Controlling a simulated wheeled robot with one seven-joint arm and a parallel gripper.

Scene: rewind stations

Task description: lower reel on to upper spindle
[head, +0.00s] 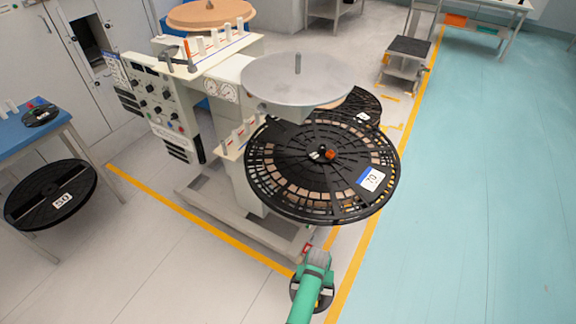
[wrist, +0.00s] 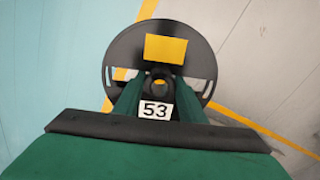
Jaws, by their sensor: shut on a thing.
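A small black reel (head: 297,291) marked 53 is in my gripper (head: 317,262) in front of the machine, low in the head view. In the wrist view, the reel (wrist: 125,52) has a yellow label and a central hub. The green fingers of my gripper (wrist: 159,94) are shut on either side of that hub. The grey platter (head: 285,85) carries a bare upright spindle (head: 297,63). My gripper is in front of that spindle and well apart from it, with a large black reel between them in the picture.
The large reel (head: 287,180) marked 70 overhangs the machine's front, with another black reel (head: 358,103) behind it. A tan platter (head: 205,14) with a post is at the back. A reel marked 50 (head: 30,205) leans by the blue table (head: 20,145). Turquoise floor (head: 490,200) at right is clear.

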